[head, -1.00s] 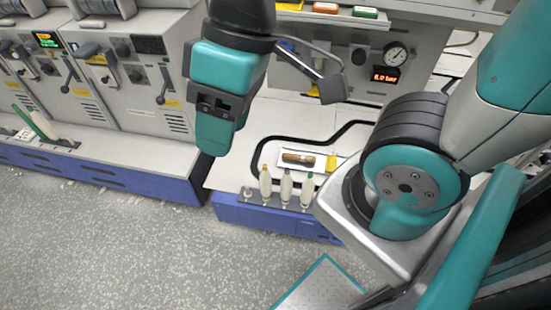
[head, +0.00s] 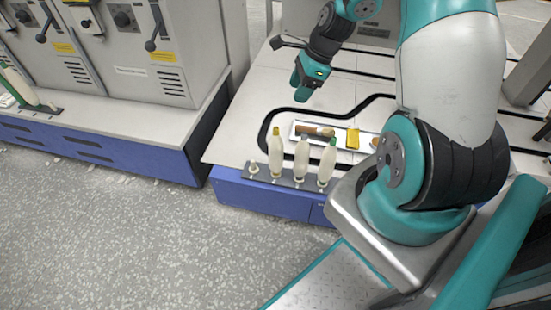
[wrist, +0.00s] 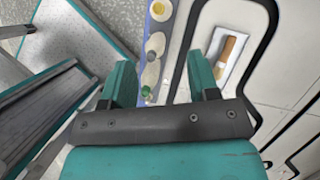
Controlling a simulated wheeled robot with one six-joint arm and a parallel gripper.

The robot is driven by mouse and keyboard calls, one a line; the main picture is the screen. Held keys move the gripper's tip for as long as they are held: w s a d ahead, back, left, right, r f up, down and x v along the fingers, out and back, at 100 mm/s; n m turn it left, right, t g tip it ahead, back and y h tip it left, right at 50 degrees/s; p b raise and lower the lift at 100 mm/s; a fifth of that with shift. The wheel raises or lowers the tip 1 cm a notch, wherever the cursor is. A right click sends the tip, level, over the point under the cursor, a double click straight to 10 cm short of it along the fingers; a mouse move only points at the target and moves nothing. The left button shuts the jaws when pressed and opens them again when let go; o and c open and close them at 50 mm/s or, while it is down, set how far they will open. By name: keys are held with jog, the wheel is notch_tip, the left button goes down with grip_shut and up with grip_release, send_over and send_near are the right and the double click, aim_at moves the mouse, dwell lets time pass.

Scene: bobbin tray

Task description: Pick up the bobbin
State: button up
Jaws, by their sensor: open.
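A brown bobbin (head: 314,130) lies on its side in a shallow white tray (head: 333,143) on the worktable. The bobbin also shows right of my gripper in the wrist view (wrist: 231,55). Three pale upright bobbins stand in a row on a dark strip at the table's front edge: one yellow-topped (head: 276,155), one grey-topped (head: 301,158) and one green-topped (head: 327,165). My gripper (head: 303,90) is above the table, behind the tray in the head view. In the wrist view its fingers (wrist: 161,82) are apart, with nothing held between them.
A yellow piece (head: 352,138) lies in the tray, with another brown item (head: 375,142) near its right end. A bare peg (head: 253,168) is at the strip's left end. A black track line loops around the tray. Grey machines (head: 150,50) stand at the left.

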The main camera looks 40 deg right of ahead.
aim_at(277, 128)
jog(key=b+x, duration=0.4)
jog(key=x, duration=1.1)
jog(key=shift+a+f+b, duration=0.2)
jog(key=shift+f+b, duration=0.15)
grip_shut()
